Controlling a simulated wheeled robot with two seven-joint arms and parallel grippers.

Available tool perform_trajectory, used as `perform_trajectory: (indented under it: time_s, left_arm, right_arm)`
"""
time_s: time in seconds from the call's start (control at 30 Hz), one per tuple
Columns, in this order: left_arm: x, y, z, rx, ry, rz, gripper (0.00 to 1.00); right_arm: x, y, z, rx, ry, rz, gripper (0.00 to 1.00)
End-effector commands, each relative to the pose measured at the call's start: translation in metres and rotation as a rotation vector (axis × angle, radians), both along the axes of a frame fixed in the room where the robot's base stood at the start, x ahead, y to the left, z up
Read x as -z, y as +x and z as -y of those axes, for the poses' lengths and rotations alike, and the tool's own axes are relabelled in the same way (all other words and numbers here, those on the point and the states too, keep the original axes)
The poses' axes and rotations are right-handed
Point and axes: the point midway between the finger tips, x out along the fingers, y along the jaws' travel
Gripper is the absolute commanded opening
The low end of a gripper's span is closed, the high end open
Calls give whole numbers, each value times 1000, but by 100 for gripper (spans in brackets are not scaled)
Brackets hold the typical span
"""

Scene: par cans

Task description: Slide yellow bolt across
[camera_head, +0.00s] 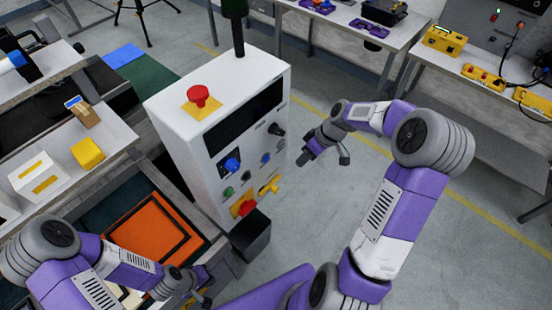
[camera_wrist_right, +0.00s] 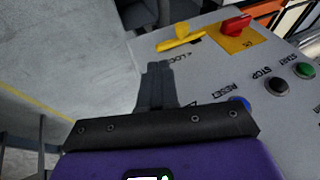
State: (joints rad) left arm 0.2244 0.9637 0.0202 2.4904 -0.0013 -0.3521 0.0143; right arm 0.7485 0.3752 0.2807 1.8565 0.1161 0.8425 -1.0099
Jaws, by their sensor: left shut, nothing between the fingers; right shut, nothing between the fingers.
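The yellow bolt (camera_head: 270,186) sticks out from the lower right of the white control cabinet's front panel (camera_head: 205,178). In the right wrist view the yellow bolt (camera_wrist_right: 180,39) lies beyond my fingertips, above a printed label that seems to read LOCK. My right gripper (camera_head: 304,159) is in front of the panel, to the right of and above the bolt in the head view. Its fingers (camera_wrist_right: 158,68) are closed together and empty, with a visible gap to the bolt. My left gripper (camera_head: 206,301) is shut and empty at the bottom, low and left of the cabinet.
A red rotary switch on a yellow plate (camera_wrist_right: 236,32) sits beside the bolt. Blue (camera_head: 232,164), green and black buttons are near it. A red emergency button (camera_head: 198,96) tops the cabinet.

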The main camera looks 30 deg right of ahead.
Motion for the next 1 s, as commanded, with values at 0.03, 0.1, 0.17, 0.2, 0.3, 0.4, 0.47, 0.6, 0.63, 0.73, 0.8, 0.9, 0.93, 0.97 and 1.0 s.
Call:
perform_trajectory:
  time_s: [0.03,0.1,0.17,0.2,0.3,0.4,0.47,0.6,0.63,0.73,0.8,0.9,0.93,0.97,1.0]
  left_arm:
    - [-5,-1,0,-1,0,-1,0]
    - [-6,-1,0,-1,0,-1,0]
    - [-5,-1,0,0,0,-2,0]
    - [-4,-1,0,0,0,-2,0]
    - [-2,-1,0,0,0,-2,0]
    - [0,-1,0,0,0,-2,0]
    - [1,-1,0,0,0,-2,0]
    - [4,-1,0,0,0,-2,0]
    - [4,-1,0,0,0,-2,0]
    - [4,-1,0,-1,0,-1,0]
    - [4,0,0,-1,0,-1,0]
    - [4,-1,0,-1,0,-1,0]
    - [4,-1,0,-1,0,-1,0]
    - [4,-1,0,-1,0,-1,0]
    - [4,-1,0,-1,0,-1,0]
  right_arm:
    - [-14,-1,7,-14,-2,11,0]
    - [-19,-2,9,-33,-3,19,0]
    - [-17,-2,8,-39,-1,21,0]
    - [-13,-1,6,-42,0,20,0]
    - [3,1,-2,-42,1,18,0]
    - [21,4,-12,-44,2,17,0]
    - [33,6,-19,-44,2,17,0]
    - [60,11,-32,-42,2,17,0]
    - [65,12,-35,-43,2,17,0]
    - [73,9,-48,-42,0,18,0]
    - [77,5,-55,-41,0,19,0]
    - [81,2,-63,-40,-1,19,0]
    - [82,1,-65,-40,-1,20,0]
    - [83,1,-66,-40,-2,20,0]
    - [84,0,-68,-40,-2,20,0]
